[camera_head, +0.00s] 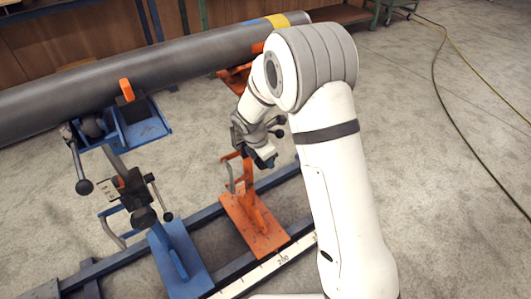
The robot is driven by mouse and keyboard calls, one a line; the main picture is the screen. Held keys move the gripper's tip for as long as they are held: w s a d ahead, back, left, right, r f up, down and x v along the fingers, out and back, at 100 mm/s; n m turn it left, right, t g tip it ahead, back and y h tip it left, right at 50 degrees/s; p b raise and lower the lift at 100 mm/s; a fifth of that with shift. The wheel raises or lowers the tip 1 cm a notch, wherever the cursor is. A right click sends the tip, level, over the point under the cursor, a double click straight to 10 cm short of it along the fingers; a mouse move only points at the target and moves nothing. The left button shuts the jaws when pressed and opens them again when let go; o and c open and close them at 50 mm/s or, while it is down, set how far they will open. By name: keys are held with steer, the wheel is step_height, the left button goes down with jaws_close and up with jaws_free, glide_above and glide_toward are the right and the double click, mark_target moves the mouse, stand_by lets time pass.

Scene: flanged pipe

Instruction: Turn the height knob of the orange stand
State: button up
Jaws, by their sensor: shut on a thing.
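The orange stand (257,229) is on the rail in the middle of the view, with an upright orange plate on its base. My gripper (263,160) is low over this stand, at the top of its upright part, and is shut on the stand's height knob. The knob itself is mostly hidden by the gripper and wrist, so its turn angle cannot be seen. Dark ball-ended levers (279,126) show right beside the gripper.
A large grey pipe (130,72) with a yellow band lies across the upper left. A blue stand (180,258) with black knob and ball levers (84,187) is to the left. A white scale strip (277,262) runs along the rail. Open floor with a cable (463,130) is to the right.

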steer(key=shift+s+r+g+y+p, duration=0.2)
steer(key=shift+g+y+p, duration=0.7)
steer(key=shift+p, duration=2.7)
steer(key=shift+f+y+p, duration=0.35)
steer(key=shift+y+p, duration=0.25)
steer(key=shift+p, duration=0.1)
steer(key=o, duration=1)
steer(key=shift+w+r, duration=0.1)
steer(key=shift+r+p, duration=2.15)
steer(key=shift+r, duration=1.8)
